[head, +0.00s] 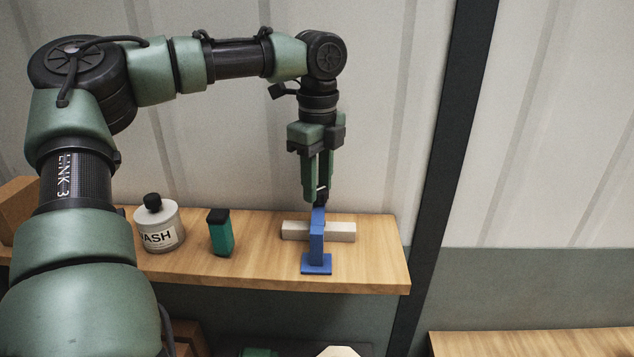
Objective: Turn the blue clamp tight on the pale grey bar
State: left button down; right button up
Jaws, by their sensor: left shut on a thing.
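The blue clamp (316,246) stands upright on the wooden shelf, its flat blue foot toward the front edge. The pale grey bar (341,231) lies left to right at the clamp, showing on both sides of it; the clamp hides its middle. My left gripper (318,198) points straight down above the bar and is shut on the top part of the blue clamp. The exact contact between clamp and bar is hard to make out. My right gripper is not in view.
A white bottle with a black cap (159,226) and a green container with a dark lid (221,235) stand left of the clamp on the wooden shelf (375,273). A dark post (446,150) rises right of the shelf. Another wooden surface (530,343) is at lower right.

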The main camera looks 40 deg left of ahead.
aim_at(319, 188)
pick_arm(q)
jog(key=shift+m, duration=0.7)
jog(key=c, duration=1)
grip_release()
notch_tip(319, 188, up, 7)
jog(key=shift+w+d+f+b, duration=0.1)
jog(key=shift+f+b, duration=0.05)
jog(key=shift+b, duration=0.7)
jog(key=shift+r, duration=0.55)
